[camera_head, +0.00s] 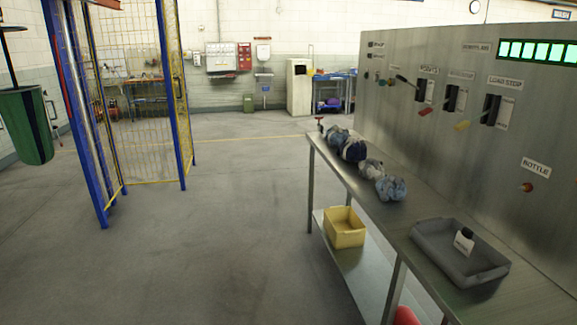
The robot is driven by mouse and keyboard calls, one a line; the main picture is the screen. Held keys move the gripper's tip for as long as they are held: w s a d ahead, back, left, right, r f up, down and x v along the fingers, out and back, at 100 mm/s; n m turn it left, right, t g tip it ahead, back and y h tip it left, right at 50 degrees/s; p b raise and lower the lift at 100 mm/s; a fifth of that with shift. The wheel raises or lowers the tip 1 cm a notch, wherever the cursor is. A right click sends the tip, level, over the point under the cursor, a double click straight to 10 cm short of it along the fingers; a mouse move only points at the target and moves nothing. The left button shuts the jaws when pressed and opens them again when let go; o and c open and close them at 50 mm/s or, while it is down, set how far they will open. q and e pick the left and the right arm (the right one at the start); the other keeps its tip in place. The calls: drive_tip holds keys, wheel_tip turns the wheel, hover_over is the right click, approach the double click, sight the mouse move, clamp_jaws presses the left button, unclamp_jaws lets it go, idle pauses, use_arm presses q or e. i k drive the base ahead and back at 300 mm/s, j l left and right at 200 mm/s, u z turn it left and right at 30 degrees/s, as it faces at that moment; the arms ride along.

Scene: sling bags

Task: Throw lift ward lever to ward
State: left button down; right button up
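A grey metal panel (400,150) stands on the right behind a steel table. It carries several dark lever slots. One lever with a red handle (425,112) and one with a yellow handle (462,125) stick out to the lower left of their slots. A further dark lever (404,80) points up-left beside the leftmost slot. The labels by the slots are too small to read surely, so I cannot tell which lever is the lift ward one. Neither of my grippers is in view.
The steel table (345,168) runs before the panel, with several cloth bundles (391,188) and a grey tray (425,235) on it. A yellow bin (344,228) is on its lower shelf. A blue-framed cage (160,95) and hanging green bag (25,125) stand left. The middle floor is clear.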

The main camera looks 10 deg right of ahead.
sight(399, 77)
drive_tip(key=i+z, duration=0.45)
drive_tip(key=i+j+z, duration=0.2)
drive_tip(key=i+z, duration=0.3)
drive_tip(key=i, duration=0.15)
drive_tip(key=i+l+z, duration=0.1)
drive_tip(key=i+z, duration=0.5)
drive_tip(key=z, duration=0.15)
drive_tip(key=i+z, duration=0.4)
drive_tip(key=k+u, duration=0.1)
drive_tip(key=u, duration=0.15)
